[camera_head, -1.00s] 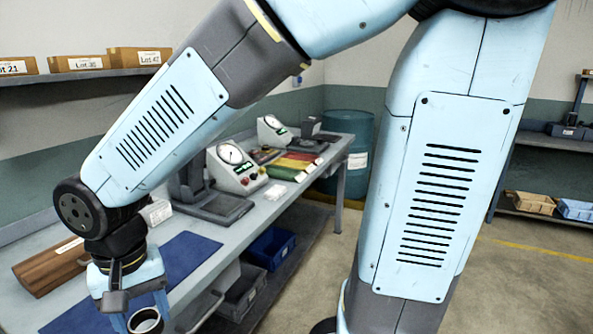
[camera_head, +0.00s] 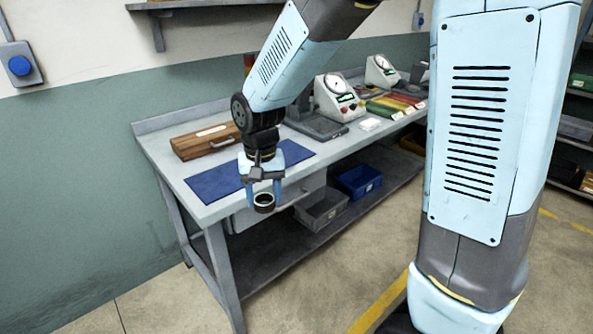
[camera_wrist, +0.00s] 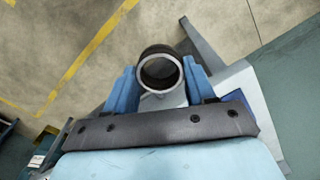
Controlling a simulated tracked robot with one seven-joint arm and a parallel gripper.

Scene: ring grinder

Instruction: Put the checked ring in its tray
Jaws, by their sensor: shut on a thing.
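My gripper (camera_head: 264,190) is shut on a dark metal ring (camera_head: 264,203) with a bright rim. It holds the ring in the air by the bench's front edge, near the blue mat (camera_head: 215,181). The wrist view shows the ring (camera_wrist: 160,72) between the two blue fingers, its open end facing the camera, with floor beyond it. Green (camera_head: 380,110), yellow and red (camera_head: 405,99) strips, which look like trays with white labels, lie far along the bench to the right. I cannot tell what they hold.
The bench (camera_head: 170,158) carries a wooden case (camera_head: 204,141), a dark gauge stand (camera_head: 315,124) and two white dial units (camera_head: 339,98). Grey (camera_head: 322,210) and blue bins (camera_head: 358,181) sit beneath. Open floor lies in front of the bench.

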